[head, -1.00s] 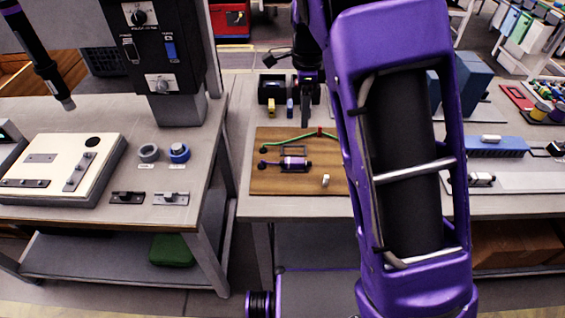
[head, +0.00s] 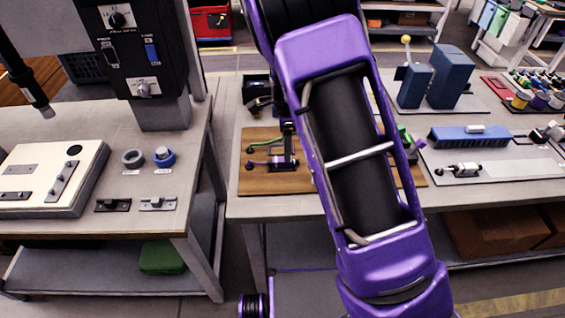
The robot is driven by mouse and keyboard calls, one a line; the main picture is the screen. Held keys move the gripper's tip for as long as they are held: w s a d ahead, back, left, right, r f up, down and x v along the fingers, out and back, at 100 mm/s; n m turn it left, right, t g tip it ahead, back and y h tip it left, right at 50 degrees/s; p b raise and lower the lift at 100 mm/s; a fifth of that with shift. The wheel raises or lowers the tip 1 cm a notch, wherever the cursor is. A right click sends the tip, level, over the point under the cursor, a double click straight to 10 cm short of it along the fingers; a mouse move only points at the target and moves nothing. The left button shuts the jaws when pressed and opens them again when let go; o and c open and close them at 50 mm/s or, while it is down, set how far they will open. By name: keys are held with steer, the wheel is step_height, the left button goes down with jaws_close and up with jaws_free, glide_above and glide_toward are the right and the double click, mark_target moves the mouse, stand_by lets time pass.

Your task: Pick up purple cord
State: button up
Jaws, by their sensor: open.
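The purple cord (head: 258,163) lies on a brown wooden board (head: 258,186) on the middle table. Its left end shows, with a dark round end piece. The part further right is partly hidden by my gripper (head: 289,150). My gripper is open, small and dark in the head view, low over the board at the cord's purple-and-dark fitting. I cannot tell whether the fingers touch the cord. My purple arm hides the right part of the board.
A green cord (head: 268,146) lies just behind the purple one. A black box (head: 257,90) stands behind the board. To the right are a blue block (head: 470,136) and a tall blue stand (head: 450,78). A white panel (head: 50,172) sits on the left table.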

steer(key=f, duration=0.5)
steer(key=shift+w+a, duration=0.15)
steer(key=shift+a, duration=0.25)
steer(key=shift+r, duration=0.1)
jaws_close()
